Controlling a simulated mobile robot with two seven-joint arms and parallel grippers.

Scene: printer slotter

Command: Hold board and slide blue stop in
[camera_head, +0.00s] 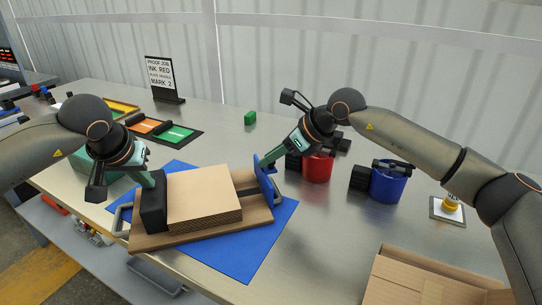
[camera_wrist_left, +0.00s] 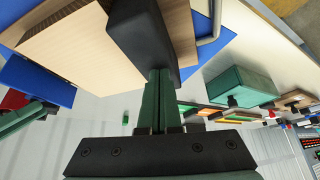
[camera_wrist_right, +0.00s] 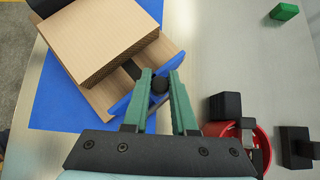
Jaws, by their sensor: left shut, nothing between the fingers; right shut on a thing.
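The wooden board (camera_head: 160,237) lies on a blue mat (camera_head: 250,255) with a stack of brown sheets (camera_head: 205,195) on it. A black block (camera_head: 153,207) stands at the board's left end. The blue stop (camera_head: 266,181) stands upright at its right end, at the slot, with a visible gap to the stack. My left gripper (camera_head: 150,178) is shut and empty, its fingertips against the black block, as in the left wrist view (camera_wrist_left: 158,75). My right gripper (camera_wrist_right: 160,80) is shut on the stop's black knob (camera_wrist_right: 160,86); how deep the stop sits is unclear.
A red cup (camera_head: 318,168) and a blue cup (camera_head: 387,184) with black parts stand right of the board. A cardboard box (camera_head: 425,282) is at the front right. A small green block (camera_head: 250,118) and a sign (camera_head: 161,75) stand behind. A metal handle (camera_head: 121,220) shows at the board's left end.

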